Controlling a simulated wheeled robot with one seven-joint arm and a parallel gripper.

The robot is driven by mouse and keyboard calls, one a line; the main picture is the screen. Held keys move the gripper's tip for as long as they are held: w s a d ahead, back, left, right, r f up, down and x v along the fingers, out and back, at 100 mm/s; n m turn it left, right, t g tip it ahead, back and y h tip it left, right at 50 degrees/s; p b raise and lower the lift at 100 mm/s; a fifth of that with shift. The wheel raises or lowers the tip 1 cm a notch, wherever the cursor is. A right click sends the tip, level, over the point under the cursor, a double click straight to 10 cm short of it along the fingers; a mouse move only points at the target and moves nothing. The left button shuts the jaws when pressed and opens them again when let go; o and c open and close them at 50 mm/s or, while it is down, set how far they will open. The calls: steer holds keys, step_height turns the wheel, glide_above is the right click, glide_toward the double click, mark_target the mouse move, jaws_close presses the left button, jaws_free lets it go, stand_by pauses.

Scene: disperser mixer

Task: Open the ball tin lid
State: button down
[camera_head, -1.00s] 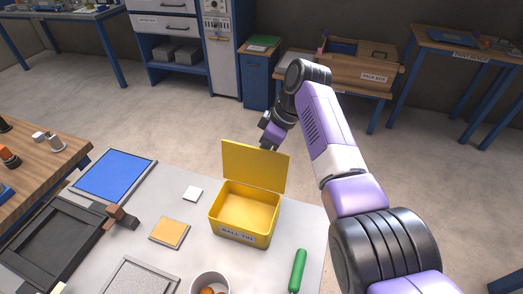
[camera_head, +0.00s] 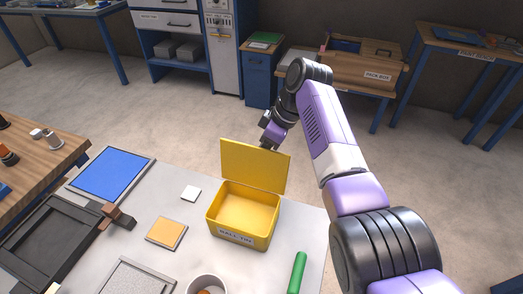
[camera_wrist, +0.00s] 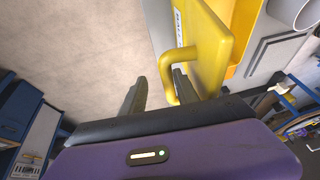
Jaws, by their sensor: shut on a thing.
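The yellow ball tin (camera_head: 243,236) stands on the light table with its label facing front. Its lid (camera_head: 255,167) stands up from the back edge, so the tin is open and looks empty inside. My gripper (camera_head: 268,141) is behind the lid, partly hidden by it. In the wrist view, the lid (camera_wrist: 205,30) has a yellow loop handle (camera_wrist: 167,75). My gripper (camera_wrist: 160,80) has a finger on each side of this handle and is shut on it.
Open floor lies behind the table.

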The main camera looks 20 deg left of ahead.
steer(key=c, duration=1.4)
jaws_free()
steer(key=shift+w+d, duration=0.4)
steer(key=shift+w, duration=0.25)
steer(key=shift+w+f, duration=0.1)
steer(key=v, duration=0.7)
steer(key=shift+r+b, duration=0.4)
steer(key=shift+r, duration=0.1)
steer(key=shift+s+a, duration=0.1)
steer(key=shift+s, duration=0.15)
